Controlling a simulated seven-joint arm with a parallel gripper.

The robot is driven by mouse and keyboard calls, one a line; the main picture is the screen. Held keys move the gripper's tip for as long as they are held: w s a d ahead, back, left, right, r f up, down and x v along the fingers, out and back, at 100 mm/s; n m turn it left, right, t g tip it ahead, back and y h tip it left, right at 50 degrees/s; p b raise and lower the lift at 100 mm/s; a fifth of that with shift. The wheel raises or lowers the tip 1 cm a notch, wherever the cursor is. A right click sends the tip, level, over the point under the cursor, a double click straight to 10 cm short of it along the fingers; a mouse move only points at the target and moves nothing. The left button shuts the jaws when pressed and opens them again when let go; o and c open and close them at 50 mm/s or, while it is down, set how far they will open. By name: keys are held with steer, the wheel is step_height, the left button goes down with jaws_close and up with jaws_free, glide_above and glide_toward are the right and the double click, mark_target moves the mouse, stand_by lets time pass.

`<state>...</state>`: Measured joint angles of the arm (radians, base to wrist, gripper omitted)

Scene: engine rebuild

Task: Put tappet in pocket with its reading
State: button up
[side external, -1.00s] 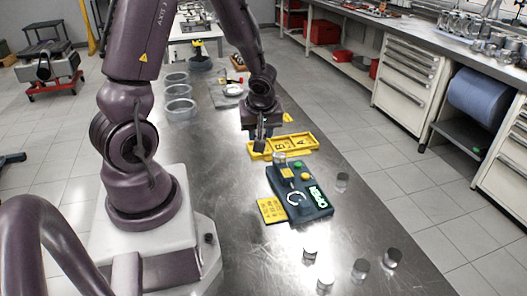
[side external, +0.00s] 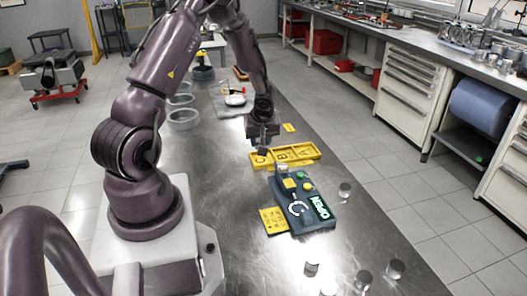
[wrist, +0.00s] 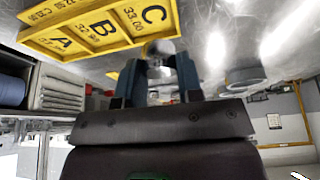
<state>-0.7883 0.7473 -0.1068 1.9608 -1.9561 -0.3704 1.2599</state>
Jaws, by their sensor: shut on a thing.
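My gripper (side external: 262,150) is shut on a small silver tappet, which shows between the fingers in the wrist view (wrist: 158,48). The gripper is at the left end of the yellow tray (side external: 306,153). The tray (wrist: 92,48) has pockets marked A, B and C with printed numbers; C reads 33.00 and is nearest the held tappet. The tappet appears beside or over the C end; I cannot tell its height.
A yellow card (side external: 273,221) lies left of the gauge. Grey rings (side external: 184,119) stand at the back left.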

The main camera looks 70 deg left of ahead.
mark_target(263, 161)
steer(key=shift+w+a+f, duration=0.35)
steer(key=shift+f, duration=0.25)
steer(key=shift+w+a+f, duration=0.35)
steer(key=shift+f, duration=0.25)
steer(key=shift+w+a+f, duration=0.1)
steer(key=shift+f, duration=1.55)
steer(key=shift+f, duration=0.15)
steer(key=o, duration=0.6)
